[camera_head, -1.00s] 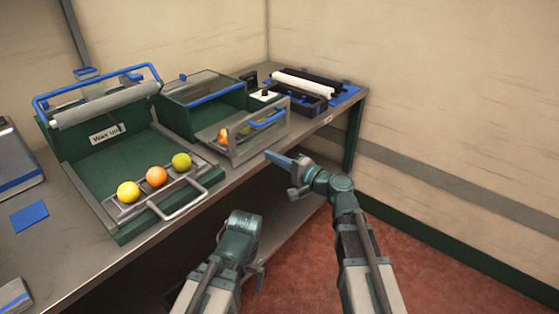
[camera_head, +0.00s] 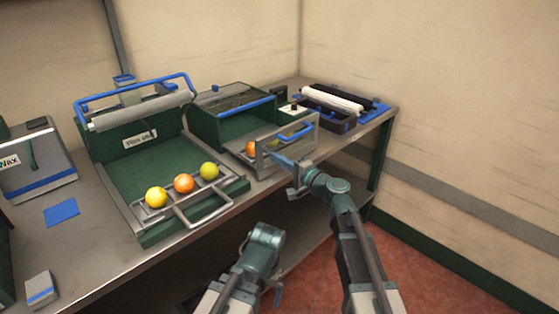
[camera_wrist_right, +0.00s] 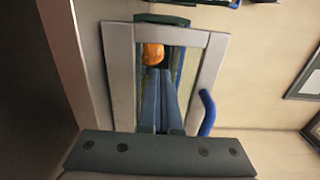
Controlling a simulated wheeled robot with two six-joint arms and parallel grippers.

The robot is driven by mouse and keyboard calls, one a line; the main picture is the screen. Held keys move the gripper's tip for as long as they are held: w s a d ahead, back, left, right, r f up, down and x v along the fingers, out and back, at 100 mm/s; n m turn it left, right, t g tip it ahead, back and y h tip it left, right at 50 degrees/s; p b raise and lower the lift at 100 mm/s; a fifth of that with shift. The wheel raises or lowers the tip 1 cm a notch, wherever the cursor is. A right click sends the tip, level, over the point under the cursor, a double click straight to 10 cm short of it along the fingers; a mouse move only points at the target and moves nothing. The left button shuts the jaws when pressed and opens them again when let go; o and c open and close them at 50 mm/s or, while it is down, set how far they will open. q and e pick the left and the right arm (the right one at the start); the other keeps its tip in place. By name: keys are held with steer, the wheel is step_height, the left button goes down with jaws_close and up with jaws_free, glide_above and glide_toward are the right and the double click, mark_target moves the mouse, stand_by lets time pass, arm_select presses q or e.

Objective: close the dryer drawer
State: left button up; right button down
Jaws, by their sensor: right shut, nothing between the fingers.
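The dryer (camera_head: 218,128) is a green box with a dark top on the bench. Its drawer (camera_head: 288,146) is pulled out, with a grey-framed clear front and a blue handle (camera_head: 295,133); the handle also shows in the right wrist view (camera_wrist_right: 208,112). An orange ball (camera_head: 251,148) and yellow-green fruit (camera_head: 279,138) sit inside. My right gripper (camera_head: 274,157) is shut and empty, its tips at the drawer front; in the wrist view the fingers (camera_wrist_right: 160,72) point at the clear panel. Contact is unclear. My left gripper (camera_head: 277,290) hangs low before the bench, its jaws unclear.
A dark tray with rollers (camera_head: 335,110) stands right of the dryer. The bench's front edge (camera_head: 150,262) runs below the drawer. Red floor lies at the right.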

steer(key=x, duration=2)
steer(key=shift+w+a+f, duration=0.1)
steer(key=shift+w+a, duration=0.05)
steer(key=shift+w, duration=0.15)
arm_select(q)
steer(key=shift+d, duration=0.1)
arm_select(e)
steer(key=shift+w+a, duration=0.1)
arm_select(q)
steer(key=shift+d, duration=0.2)
arm_select(e)
steer(key=v, duration=1.4)
steer(key=shift+s+d, duration=0.2)
steer(key=shift+s, duration=0.15)
